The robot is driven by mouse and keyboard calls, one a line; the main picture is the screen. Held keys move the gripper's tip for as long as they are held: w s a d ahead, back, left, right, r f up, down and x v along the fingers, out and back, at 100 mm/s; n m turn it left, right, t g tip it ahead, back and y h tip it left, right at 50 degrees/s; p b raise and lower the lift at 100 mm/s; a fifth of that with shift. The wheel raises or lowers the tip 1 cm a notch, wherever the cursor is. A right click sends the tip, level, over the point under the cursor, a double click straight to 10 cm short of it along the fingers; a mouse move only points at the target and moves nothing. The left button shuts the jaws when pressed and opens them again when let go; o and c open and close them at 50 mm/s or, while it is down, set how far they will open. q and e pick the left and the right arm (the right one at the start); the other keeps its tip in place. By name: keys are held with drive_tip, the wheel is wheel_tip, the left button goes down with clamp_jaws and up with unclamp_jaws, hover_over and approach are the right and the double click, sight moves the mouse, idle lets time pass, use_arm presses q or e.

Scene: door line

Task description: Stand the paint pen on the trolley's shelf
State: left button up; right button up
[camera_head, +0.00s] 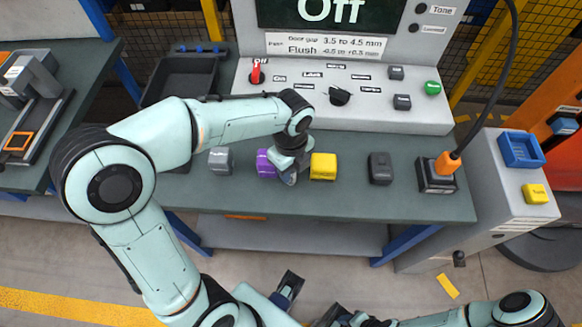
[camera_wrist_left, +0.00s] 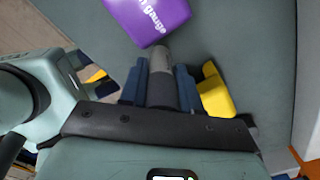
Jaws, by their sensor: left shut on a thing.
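My left gripper (camera_head: 288,176) is low over the workbench, between a purple block and a yellow block. In the left wrist view its two dark blue fingers (camera_wrist_left: 161,75) are shut on a slim dark pen-like thing with a lighter grey end (camera_wrist_left: 161,58), likely the paint pen. The gripper hides it in the head view. I cannot tell whether it touches the bench. An orange unit (camera_head: 566,100) at the far right may be the trolley; its shelf is not clear. My right arm (camera_head: 480,312) is at the bottom right; its gripper's state is unclear.
The purple gauge block (camera_head: 265,163), yellow block (camera_head: 323,166), grey block (camera_head: 221,160) and dark block (camera_head: 380,168) stand along the bench (camera_head: 420,205). The control panel (camera_head: 300,88) is behind. A blue tray (camera_head: 521,150) sits on a grey cabinet at right.

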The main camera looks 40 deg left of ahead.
use_arm(q)
drive_tip(key=shift+f, duration=0.2)
drive_tip(key=o, duration=1)
drive_tip(key=shift+o, duration=0.2)
